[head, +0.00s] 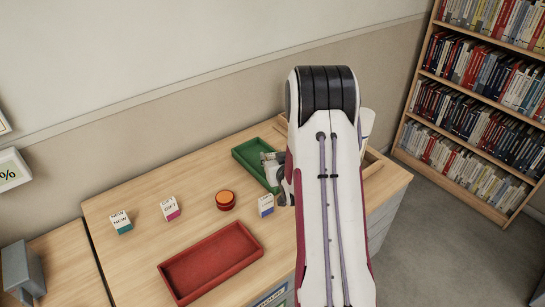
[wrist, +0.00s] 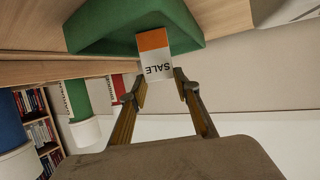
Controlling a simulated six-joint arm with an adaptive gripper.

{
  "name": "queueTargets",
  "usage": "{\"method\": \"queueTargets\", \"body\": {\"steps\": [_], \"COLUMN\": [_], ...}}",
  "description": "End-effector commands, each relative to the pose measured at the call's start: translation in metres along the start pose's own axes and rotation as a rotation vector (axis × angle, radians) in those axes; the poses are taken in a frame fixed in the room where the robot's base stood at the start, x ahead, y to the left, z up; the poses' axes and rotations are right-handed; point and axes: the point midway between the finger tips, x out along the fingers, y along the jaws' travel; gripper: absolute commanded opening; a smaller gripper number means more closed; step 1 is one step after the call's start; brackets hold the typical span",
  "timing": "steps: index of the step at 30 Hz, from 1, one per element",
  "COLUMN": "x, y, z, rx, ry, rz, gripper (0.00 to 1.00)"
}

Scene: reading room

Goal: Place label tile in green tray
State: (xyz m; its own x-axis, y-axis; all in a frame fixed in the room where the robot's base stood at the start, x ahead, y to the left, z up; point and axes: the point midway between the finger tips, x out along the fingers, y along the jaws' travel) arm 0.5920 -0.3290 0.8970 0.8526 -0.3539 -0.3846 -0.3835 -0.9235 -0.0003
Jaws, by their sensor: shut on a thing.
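The label tile (wrist: 154,62) is white with an orange band and the word SALE, which reads upside down in the wrist view. My gripper (wrist: 161,84) is shut on its near end, with one finger at each side. The green tray (wrist: 88,30) is right beyond the tile, and the tile's orange end overlaps its edge in this view. I cannot tell whether they touch. In the head view the green tray (head: 249,160) lies at the back of the desk. My arm hides its right part and most of my gripper, and I cannot make out the held tile there.
A red tray (head: 211,262) lies at the desk's front. Tiles with teal (head: 121,222), pink (head: 170,208) and blue (head: 266,205) bands stand on the desk (head: 145,256), with orange-red round pieces (head: 225,199) between. A wooden tray (head: 374,166) is right of my arm.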

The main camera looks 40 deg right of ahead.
Motion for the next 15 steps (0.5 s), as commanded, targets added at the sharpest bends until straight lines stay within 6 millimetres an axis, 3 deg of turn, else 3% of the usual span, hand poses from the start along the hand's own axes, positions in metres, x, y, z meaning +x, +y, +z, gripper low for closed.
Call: {"method": "queueTargets", "body": {"steps": [13, 14, 15], "x": [0.0013, 0.0012, 0.0012], "y": [0.0000, 0.0000, 0.0000], "z": [0.0023, 0.0022, 0.0021], "rx": [0.000, -0.001, -0.001], "ry": [0.002, 0.002, 0.002], "rz": [0.000, 0.000, 0.000], "gripper": [0.03, 0.36, 0.47]}}
